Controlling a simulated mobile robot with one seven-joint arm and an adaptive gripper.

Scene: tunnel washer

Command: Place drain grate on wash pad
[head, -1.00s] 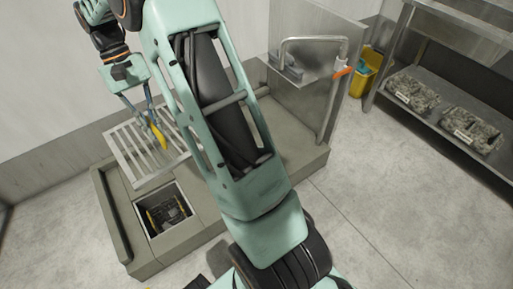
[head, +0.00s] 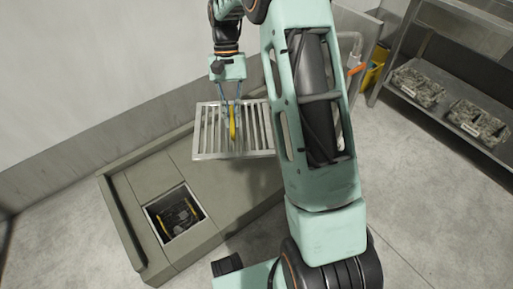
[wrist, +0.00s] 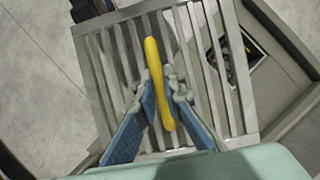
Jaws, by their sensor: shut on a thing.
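My gripper (head: 232,108) is shut on the yellow handle (head: 233,126) of the drain grate (head: 197,133). The grate is a pale metal frame with parallel bars. In the head view it hangs above the raised grey slab (head: 150,178), up and right of the square drain opening. The wrist view shows my gripper (wrist: 159,88) with blue fingers either side of the handle (wrist: 157,75), and the grate (wrist: 243,100) below. No separately marked wash pad can be told apart from the slab; my arm hides part of its right side.
The square drain opening (head: 158,225) is uncovered, with dark and yellow parts inside. A raised kerb (head: 119,222) runs along the slab's left edge. A metal shelf (head: 445,93) with grey bundles (head: 418,86) and a yellow bin (head: 373,76) stand at the right.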

